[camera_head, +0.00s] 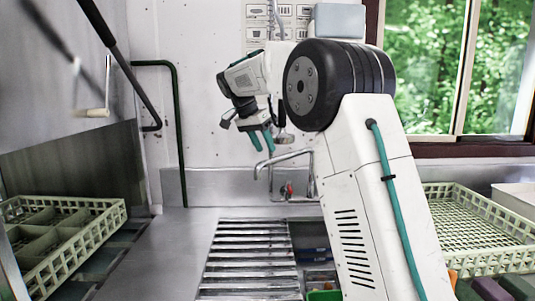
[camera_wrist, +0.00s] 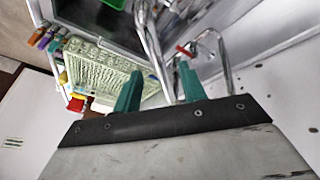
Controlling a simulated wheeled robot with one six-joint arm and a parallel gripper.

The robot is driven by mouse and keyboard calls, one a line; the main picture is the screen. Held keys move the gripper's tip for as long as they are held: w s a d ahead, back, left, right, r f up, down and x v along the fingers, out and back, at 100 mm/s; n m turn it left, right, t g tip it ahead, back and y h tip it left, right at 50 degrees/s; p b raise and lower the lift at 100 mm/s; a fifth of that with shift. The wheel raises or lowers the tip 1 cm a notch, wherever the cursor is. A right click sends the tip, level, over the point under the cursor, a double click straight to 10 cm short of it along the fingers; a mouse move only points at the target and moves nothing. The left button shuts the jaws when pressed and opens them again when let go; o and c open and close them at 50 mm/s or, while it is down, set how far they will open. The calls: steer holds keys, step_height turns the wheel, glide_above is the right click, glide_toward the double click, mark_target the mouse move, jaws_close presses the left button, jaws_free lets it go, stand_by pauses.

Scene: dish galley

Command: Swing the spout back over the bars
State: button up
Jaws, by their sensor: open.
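The chrome spout (camera_head: 285,158) rises from behind my arm and reaches left, its tip bent down. It stands near the back wall; I cannot tell whether its tip is over the bars. The metal bars (camera_head: 250,262) lie side by side across the sink in the lower middle. My gripper (camera_head: 263,141) is open and empty, its teal fingers pointing down, just above and left of the spout in the head view. In the wrist view, chrome tubing (camera_wrist: 152,45) and a red lever (camera_wrist: 184,51) show beyond my gripper (camera_wrist: 160,70). I see no contact.
A pale crate (camera_head: 90,238) stands at left, and another crate (camera_head: 505,240) at right behind my arm. A dark-handled lever (camera_head: 130,70) and a green pipe (camera_head: 178,130) are at left. The steel counter (camera_head: 170,245) between left crate and bars is clear. A window (camera_head: 440,70) is at right.

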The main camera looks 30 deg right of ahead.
steer(key=v, duration=0.3)
steer(key=shift+a+r, duration=0.15)
steer(key=shift+r, duration=0.2)
steer(key=s+a+f+n+t+y, duration=0.1)
steer(key=s+a+n, duration=0.3)
steer(key=s, duration=0.7)
steer(key=s+a+f+n+y, duration=0.1)
steer(key=s+a+n, duration=0.3)
steer(key=s, duration=0.6)
steer(key=s+a+f+n+y, duration=0.1)
steer(key=s+a+f+n, duration=0.2)
steer(key=s+f, duration=0.4)
steer(key=s+a+f+n+t+y, duration=0.1)
steer(key=s+f, duration=0.6)
steer(key=s, duration=0.8)
steer(key=a+n+y, duration=0.1)
steer(key=a+n, duration=0.1)
steer(key=shift+a+f+n, duration=0.2)
steer(key=shift+f+n, duration=0.1)
steer(key=shift+f, duration=0.05)
